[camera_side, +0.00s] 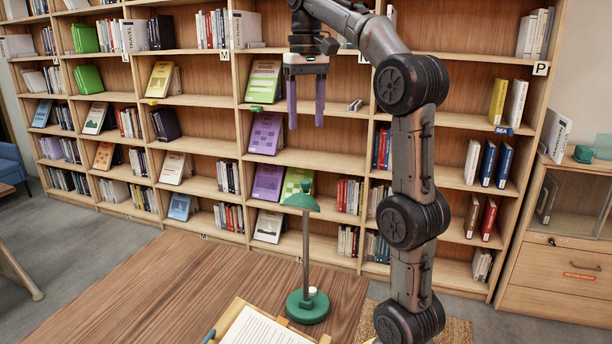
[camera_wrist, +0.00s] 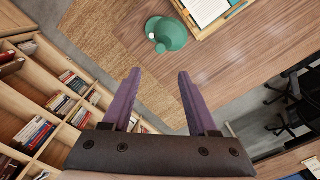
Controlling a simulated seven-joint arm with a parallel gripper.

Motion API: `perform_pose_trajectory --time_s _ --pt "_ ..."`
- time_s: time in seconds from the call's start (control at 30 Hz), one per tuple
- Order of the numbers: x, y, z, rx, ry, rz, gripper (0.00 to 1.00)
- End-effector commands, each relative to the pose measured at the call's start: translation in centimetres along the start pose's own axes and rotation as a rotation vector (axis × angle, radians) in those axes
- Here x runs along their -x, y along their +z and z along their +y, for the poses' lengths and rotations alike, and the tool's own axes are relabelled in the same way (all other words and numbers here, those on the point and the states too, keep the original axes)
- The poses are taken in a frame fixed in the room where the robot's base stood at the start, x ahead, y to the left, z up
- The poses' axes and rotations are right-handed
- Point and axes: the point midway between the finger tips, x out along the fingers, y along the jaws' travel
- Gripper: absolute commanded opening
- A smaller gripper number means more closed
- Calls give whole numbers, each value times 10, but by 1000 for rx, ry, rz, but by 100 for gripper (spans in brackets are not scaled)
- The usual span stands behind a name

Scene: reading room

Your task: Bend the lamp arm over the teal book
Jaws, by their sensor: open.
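A green desk lamp stands upright on the wooden table, with a round base (camera_side: 307,308), a thin grey pole (camera_side: 306,255) and a green shade (camera_side: 301,202) at the top. A small white knob sits on its base. In the wrist view the lamp (camera_wrist: 172,36) shows from above, past my fingertips. My gripper (camera_side: 305,125) is open and empty, with its purple fingers pointing down well above the lamp shade. The fingers also show in the wrist view (camera_wrist: 159,72).
A wooden tray (camera_side: 225,318) holding a white printed page (camera_side: 262,329) lies at the table's front, beside the lamp base. Tall bookshelves (camera_side: 345,158) full of books stand behind. A cabinet (camera_side: 560,270) is at the right. The table (camera_side: 150,295) left of the lamp is clear.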

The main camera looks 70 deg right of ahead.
Motion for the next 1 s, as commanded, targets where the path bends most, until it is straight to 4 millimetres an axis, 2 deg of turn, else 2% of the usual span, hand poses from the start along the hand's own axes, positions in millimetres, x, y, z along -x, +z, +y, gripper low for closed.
perform_pose_trajectory --time_s 0.27,0.7,0.83,1.0 --pt "-34 1 0 2 0 -4 59" --pt "-110 2 -1 3 0 -1 59" --pt "-125 1 -1 3 0 -2 59" --pt "-134 1 -1 3 0 0 59"
